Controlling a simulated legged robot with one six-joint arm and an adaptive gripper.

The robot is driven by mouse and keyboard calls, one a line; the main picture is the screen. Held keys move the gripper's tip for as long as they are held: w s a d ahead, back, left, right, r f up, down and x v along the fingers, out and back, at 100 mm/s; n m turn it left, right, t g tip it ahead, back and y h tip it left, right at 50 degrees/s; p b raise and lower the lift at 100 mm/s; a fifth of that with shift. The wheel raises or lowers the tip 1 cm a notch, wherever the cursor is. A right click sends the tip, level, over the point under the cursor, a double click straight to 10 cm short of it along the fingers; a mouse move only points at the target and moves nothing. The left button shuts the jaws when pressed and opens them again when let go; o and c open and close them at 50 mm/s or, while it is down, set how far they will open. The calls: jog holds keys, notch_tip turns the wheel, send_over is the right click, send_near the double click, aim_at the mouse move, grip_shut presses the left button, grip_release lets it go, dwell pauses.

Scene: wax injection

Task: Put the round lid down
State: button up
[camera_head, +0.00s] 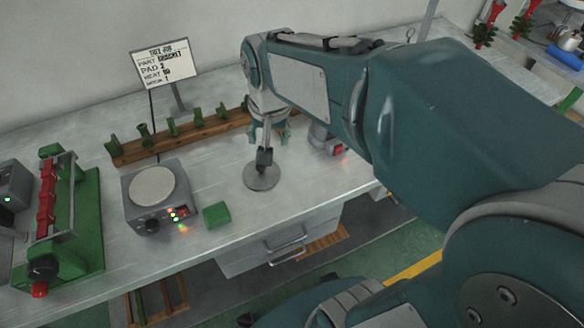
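A grey heater box (149,217) with a round pale plate and a green block (217,214) stand to the left. Behind runs a wooden rack (187,136) with green pieces; a sign (164,64) stands behind it. A red-green clamp device (62,225) is far left. Worktop around the lid is clear.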

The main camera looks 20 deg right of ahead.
jog(key=s+r+n+t, duration=0.2)
jog(key=s+n, duration=0.3)
jog(key=s, duration=0.6)
jog(key=shift+s+t, duration=0.35)
jog(key=shift+t, duration=0.15)
